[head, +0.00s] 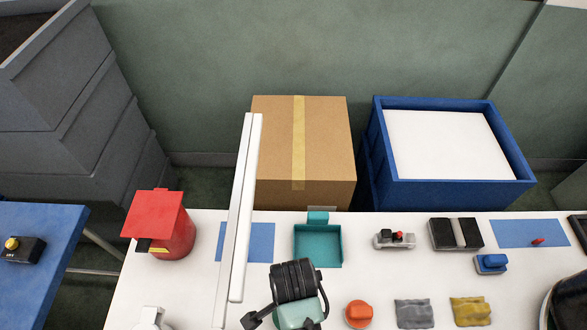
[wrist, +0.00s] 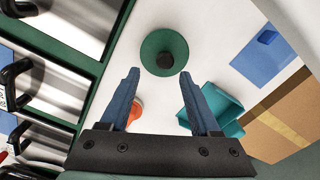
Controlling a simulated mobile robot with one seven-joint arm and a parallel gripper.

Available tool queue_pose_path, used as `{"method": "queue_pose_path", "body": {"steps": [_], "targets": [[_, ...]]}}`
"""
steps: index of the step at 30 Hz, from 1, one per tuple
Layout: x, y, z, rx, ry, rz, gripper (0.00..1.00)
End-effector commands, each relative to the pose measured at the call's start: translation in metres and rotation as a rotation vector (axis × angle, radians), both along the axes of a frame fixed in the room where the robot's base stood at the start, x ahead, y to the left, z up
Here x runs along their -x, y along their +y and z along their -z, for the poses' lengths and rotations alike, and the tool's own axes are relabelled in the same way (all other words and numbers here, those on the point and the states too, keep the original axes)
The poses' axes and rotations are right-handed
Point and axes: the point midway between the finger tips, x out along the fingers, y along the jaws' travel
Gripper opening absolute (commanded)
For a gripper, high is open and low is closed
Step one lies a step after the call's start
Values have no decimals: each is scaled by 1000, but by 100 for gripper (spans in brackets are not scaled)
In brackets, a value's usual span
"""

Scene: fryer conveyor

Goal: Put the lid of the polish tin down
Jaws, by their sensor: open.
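A round green disc with a black knob at its middle, which looks like the lid of the polish tin (wrist: 154,38), shows in the wrist view on the white surface, just beyond my fingertips. I cannot tell whether a tin is under it. My gripper (wrist: 158,76) is open, its two blue fingers apart with nothing between them. The lid is apart from both fingers. In the head view, the black and teal end of my arm hides this spot and my fingertips.
A teal open box (head: 318,245) and an orange round thing (head: 358,314) are close by. A red container (head: 162,225), a white bar (head: 240,205) and a blue mat (head: 258,242) lie to the left. Small items stand right. A cardboard box (head: 325,150) and blue crate (head: 520,165) stand behind.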

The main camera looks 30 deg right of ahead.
Motion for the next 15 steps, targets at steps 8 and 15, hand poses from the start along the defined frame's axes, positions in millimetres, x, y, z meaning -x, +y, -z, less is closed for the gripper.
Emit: {"method": "queue_pose_path", "body": {"steps": [8, 15], "targets": [[0, 0, -58, 0, -3, 0, 63], [1, 0, -76, 0, 0, 0, 63]]}}
